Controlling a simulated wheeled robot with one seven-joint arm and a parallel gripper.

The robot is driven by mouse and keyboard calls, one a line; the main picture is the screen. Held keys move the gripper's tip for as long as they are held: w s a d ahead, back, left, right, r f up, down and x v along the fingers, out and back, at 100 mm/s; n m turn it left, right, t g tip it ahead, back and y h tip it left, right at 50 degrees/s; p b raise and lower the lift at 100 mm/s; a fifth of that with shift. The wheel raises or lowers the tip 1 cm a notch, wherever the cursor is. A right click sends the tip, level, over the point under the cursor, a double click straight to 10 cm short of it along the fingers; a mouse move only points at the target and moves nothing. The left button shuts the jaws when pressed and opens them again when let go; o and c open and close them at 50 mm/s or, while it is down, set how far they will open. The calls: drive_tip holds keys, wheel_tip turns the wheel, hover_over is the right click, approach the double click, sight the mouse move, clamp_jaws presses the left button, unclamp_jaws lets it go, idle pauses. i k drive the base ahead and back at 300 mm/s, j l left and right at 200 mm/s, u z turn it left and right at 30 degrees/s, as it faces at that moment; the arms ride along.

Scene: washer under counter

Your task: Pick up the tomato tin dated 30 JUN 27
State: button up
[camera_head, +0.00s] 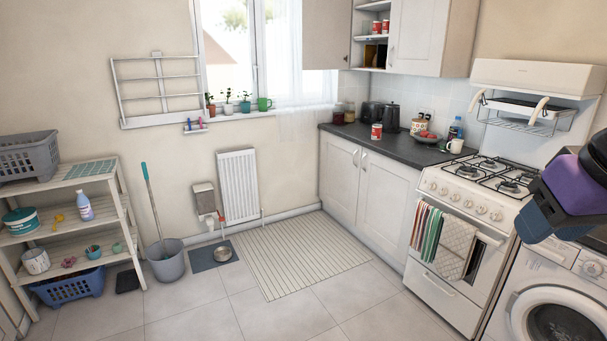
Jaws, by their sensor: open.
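A small red-and-white tin (376,132) stands upright on the dark worktop, near its front edge. Two similar red tins, a left one (376,29) and a right one (386,26), stand side by side on a shelf of the open wall cupboard. All are too small here for any date to be read, so I cannot tell which is dated 30 JUN 27. Part of my arm, purple, blue and black, shows at the right edge, far from the tins. My gripper's fingers are not visible.
The white cooker (455,255) and washing machine (549,300) stand at the right.

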sight(386, 21)
drive_tip(key=i+u, duration=0.3)
drive_tip(key=i, duration=3.45)
drive_tip(key=i+j+z, duration=0.15)
drive_tip(key=i+z, duration=0.35)
drive_tip(key=i+j+z, duration=0.45)
drive_tip(key=i, duration=0.25)
drive_tip(key=i+j+z, duration=1)
drive_tip(key=j, duration=0.3)
drive_tip(key=k+l, duration=0.05)
drive_tip(key=k, duration=0.05)
